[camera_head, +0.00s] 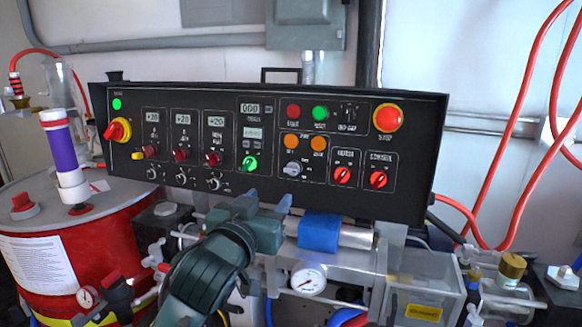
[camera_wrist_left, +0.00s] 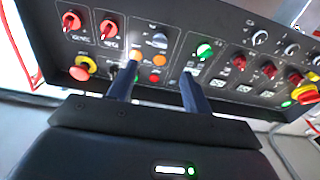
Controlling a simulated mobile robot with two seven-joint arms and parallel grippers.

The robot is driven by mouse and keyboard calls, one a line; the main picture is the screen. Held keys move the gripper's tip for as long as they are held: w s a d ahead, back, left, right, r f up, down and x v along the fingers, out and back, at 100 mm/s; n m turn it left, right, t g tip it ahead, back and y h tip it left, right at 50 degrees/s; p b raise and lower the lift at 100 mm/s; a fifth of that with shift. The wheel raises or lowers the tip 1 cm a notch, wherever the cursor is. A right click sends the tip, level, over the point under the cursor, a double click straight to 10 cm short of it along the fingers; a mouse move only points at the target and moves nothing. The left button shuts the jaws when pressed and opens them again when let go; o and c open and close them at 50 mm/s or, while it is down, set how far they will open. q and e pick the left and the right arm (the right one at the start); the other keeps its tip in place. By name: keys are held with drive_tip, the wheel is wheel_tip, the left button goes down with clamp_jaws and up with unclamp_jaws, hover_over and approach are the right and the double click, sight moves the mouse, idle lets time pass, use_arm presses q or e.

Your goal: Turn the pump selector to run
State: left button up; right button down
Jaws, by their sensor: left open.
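The black control panel (camera_head: 340,205) fills the middle of the head view. A grey rotary knob (camera_head: 293,168) sits below two orange lamps; it looks like the pump selector, but its label is too small to read for sure. The knob also shows in the left wrist view (camera_wrist_left: 159,40), where the panel appears upside down. My left gripper (camera_head: 268,200) is at the panel's lower edge, below the grey knob and apart from it. Its two fingers (camera_wrist_left: 158,82) are spread, with nothing between them. My right gripper is not in view.
A green-lit knob (camera_head: 250,163) is left of the grey knob, and two red knobs (camera_head: 342,174) (camera_head: 378,180) are to its right. A red stop button (camera_head: 388,118) is at upper right. A blue-sleeved pipe (camera_head: 319,232) runs below the panel. A red drum (camera_head: 70,245) stands left.

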sight(290, 173)
use_arm(q)
drive_tip(key=p+x, duration=0.1)
drive_tip(key=x, duration=1.1)
drive_tip(key=shift+c, duration=0.2)
drive_tip(key=c, duration=0.9)
